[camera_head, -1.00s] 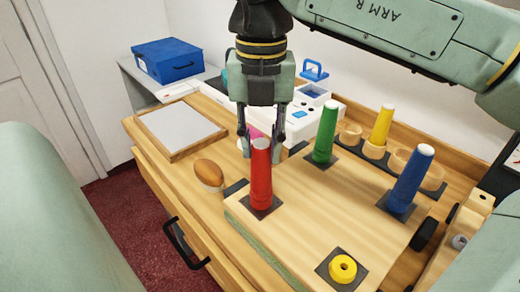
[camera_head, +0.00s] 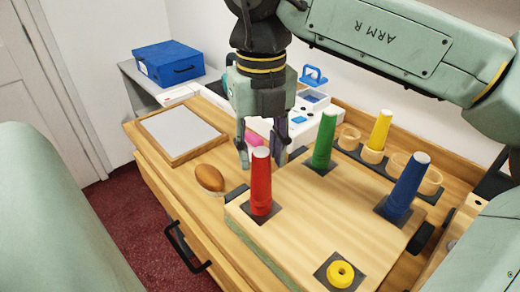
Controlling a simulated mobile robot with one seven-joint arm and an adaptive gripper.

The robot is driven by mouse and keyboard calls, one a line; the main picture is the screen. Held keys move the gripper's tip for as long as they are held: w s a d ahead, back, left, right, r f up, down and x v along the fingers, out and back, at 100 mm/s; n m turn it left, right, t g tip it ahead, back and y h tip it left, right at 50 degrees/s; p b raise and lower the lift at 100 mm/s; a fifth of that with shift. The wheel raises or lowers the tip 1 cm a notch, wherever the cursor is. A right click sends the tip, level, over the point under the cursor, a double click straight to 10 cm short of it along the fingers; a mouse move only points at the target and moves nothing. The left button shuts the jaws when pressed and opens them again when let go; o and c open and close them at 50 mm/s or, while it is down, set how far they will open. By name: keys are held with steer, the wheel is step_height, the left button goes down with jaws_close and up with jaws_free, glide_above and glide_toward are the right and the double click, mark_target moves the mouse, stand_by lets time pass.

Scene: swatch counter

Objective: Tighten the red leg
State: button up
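The red leg (camera_head: 261,183) stands upright on a dark square at the left corner of the wooden board (camera_head: 310,222). A green leg (camera_head: 323,141) and a blue leg (camera_head: 407,187) stand on their own dark squares on the same board. A yellow ring-shaped piece (camera_head: 340,273) sits on the dark square at the front. My gripper (camera_head: 262,160) points down with its fingers apart, at and just behind the top of the red leg. It looks open and empty. I cannot tell whether the fingers are around the leg or behind it.
A yellow leg (camera_head: 379,131) stands in a rack of wooden cups (camera_head: 427,178) at the back right. A brown egg-shaped object (camera_head: 209,178) and a framed grey panel (camera_head: 180,132) lie to the left. A blue box (camera_head: 168,61) and a white tray (camera_head: 310,122) stand behind.

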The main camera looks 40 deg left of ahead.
steer(key=n+p, duration=0.1)
steer(key=n, duration=0.4)
steer(key=shift+r, duration=0.15)
steer(key=n+p, duration=0.1)
steer(key=n, duration=0.4)
steer(key=shift+n, duration=0.3)
steer(key=n, duration=0.6)
steer(key=shift+s, duration=0.1)
steer(key=n, duration=0.5)
steer(key=shift+c, duration=0.2)
